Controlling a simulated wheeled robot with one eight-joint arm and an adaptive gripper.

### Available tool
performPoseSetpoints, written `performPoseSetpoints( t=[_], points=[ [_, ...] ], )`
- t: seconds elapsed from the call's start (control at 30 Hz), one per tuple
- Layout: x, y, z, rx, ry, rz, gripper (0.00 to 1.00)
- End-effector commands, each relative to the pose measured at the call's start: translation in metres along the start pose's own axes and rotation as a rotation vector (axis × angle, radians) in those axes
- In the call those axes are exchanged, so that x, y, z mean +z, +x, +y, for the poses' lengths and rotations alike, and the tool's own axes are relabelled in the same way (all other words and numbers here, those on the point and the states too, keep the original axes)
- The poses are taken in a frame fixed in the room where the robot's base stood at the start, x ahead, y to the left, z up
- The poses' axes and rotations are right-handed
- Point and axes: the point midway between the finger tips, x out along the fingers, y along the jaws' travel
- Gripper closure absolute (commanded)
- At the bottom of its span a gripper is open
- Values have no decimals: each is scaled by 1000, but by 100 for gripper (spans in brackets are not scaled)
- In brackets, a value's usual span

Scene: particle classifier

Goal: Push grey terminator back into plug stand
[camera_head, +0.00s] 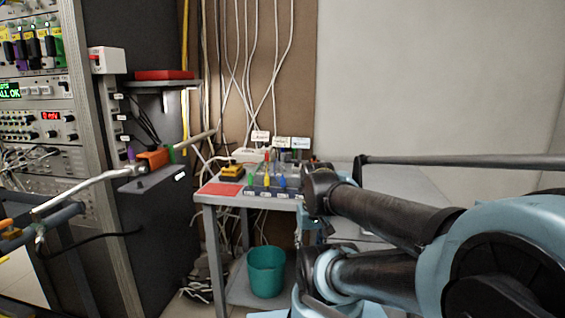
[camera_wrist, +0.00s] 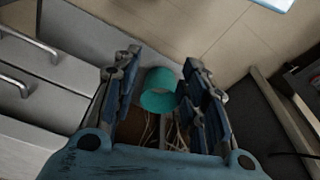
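The plug stand (camera_head: 272,193) is on the small table in the head view, with green, yellow, red and blue plugs standing in it. I cannot pick out the grey terminator with certainty at this size. My arm reaches in from the right and its end is close to the stand's right side, hiding part of the table there. In the wrist view my gripper (camera_wrist: 158,75) is open, its two fingers apart with nothing held between them. It points down toward the floor, and neither stand nor terminator shows in that view.
A teal bin (camera_head: 266,271) stands below the table; it also shows between my fingers in the wrist view (camera_wrist: 160,98). A red mat (camera_head: 218,189) and a yellow device (camera_head: 232,171) lie on the table's left. Equipment racks (camera_head: 50,110) stand left. Drawers (camera_wrist: 40,85) show in the wrist view.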

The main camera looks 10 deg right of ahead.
Motion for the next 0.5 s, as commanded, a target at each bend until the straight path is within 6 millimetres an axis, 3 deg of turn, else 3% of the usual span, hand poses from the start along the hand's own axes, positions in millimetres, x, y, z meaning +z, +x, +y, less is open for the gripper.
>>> performPoseSetpoints(
  t=[0.07, 0.17, 0.27, 0.5],
  points=[
    [2, -4, -2, -12, 31, 11, 58],
    [-14, -10, -10, -50, 131, 27, 58],
    [-42, -19, -19, -116, 296, 50, 58],
    [-129, -46, -36, -333, 797, 81, 58]
  ],
)
